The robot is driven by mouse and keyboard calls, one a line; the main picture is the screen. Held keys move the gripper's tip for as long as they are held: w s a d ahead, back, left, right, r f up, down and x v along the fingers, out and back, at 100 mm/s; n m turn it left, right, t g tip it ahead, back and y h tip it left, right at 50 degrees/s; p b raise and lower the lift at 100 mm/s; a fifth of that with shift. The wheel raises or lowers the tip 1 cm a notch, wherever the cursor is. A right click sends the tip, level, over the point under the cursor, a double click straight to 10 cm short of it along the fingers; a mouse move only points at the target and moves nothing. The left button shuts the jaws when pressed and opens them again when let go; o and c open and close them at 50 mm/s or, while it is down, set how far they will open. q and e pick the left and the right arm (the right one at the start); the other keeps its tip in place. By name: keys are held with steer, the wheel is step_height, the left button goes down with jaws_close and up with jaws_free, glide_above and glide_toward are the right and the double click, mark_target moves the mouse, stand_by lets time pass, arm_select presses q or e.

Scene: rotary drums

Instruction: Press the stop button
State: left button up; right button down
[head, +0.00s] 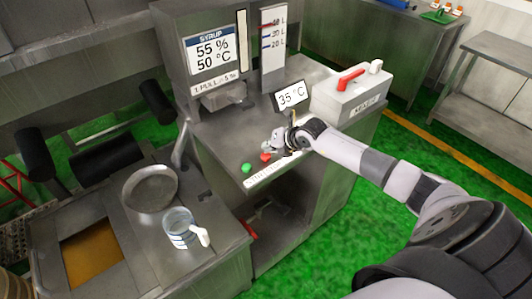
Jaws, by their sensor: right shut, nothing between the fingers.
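A red button (265,157) sits on the front part of the steel cabinet top, and a green button (246,168) lies to its left. A white label strip (266,174) runs along the front edge below them; its text is partly hidden and too small to read fully. My right gripper (268,148) is shut and empty, its fingertips right by the red button. I cannot tell whether they touch it. My left gripper is not in view.
A 35 °C display (291,96) stands just behind my right gripper. A white box with a red handle (350,92) is to the right. A steel pan (150,188) and a measuring jug (180,228) stand on the lower left counter.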

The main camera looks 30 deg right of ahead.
steer(key=shift+r, duration=0.1)
steer(key=shift+r+p, duration=1.9)
steer(key=shift+r, duration=0.7)
steer(key=shift+f, duration=0.1)
